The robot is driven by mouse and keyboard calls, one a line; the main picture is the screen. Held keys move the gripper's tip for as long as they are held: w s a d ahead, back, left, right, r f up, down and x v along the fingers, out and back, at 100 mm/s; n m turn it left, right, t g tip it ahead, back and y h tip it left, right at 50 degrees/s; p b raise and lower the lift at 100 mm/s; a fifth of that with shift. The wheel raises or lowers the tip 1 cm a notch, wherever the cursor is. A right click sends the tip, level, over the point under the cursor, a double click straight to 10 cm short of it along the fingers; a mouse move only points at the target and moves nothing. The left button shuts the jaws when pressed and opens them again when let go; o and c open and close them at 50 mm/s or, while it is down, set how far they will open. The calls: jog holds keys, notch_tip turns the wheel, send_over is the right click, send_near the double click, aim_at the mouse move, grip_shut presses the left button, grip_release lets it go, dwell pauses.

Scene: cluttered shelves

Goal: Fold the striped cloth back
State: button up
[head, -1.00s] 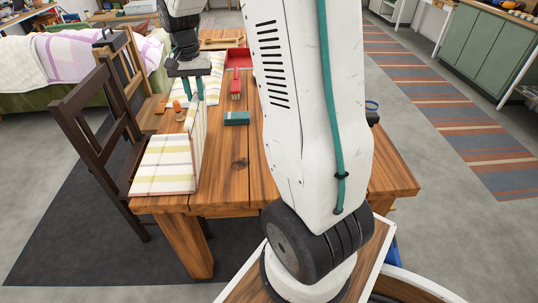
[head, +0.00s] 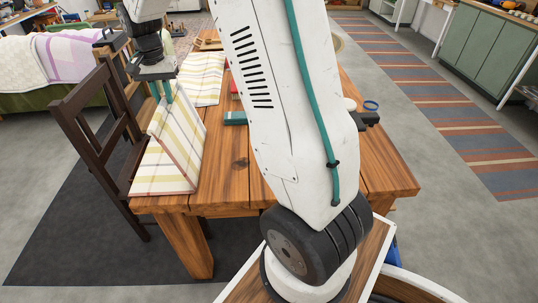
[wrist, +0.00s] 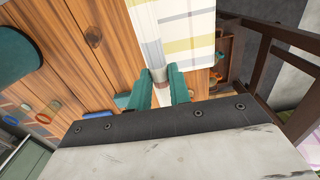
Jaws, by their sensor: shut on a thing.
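The striped cloth (head: 160,172), white with yellow and grey bands, lies over the near left corner of the wooden table (head: 230,180). Part of it is lifted into a slanting panel above the tabletop. My gripper (head: 163,98) is shut on the top edge of this panel, at the table's left side. In the wrist view the teal fingers (wrist: 162,88) pinch the edge of the cloth (wrist: 178,35), which spreads away from them. A similar striped stretch (head: 205,72) lies farther back; whether it joins the held part is hidden.
A dark wooden chair (head: 82,130) stands close at the table's left. A teal block (head: 235,118) lies right of the cloth, with a red object (head: 234,90) behind it. A blue ring (head: 371,105) is at the right edge. The near tabletop is bare.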

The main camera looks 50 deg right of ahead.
jog(key=shift+w+a+f, duration=0.2)
jog(key=shift+w+a, duration=0.5)
jog(key=shift+w, duration=0.15)
jog(key=w+a+f, duration=0.4)
jog(key=w+a, duration=0.1)
jog(key=w, duration=0.1)
jog(key=shift+f, duration=0.3)
jog(key=w+a+f, duration=0.3)
jog(key=w+f, duration=0.1)
jog(key=f, duration=0.3)
jog(key=shift+w+a, duration=0.15)
jog(key=shift+a, duration=0.25)
jog(key=shift+f, duration=0.15)
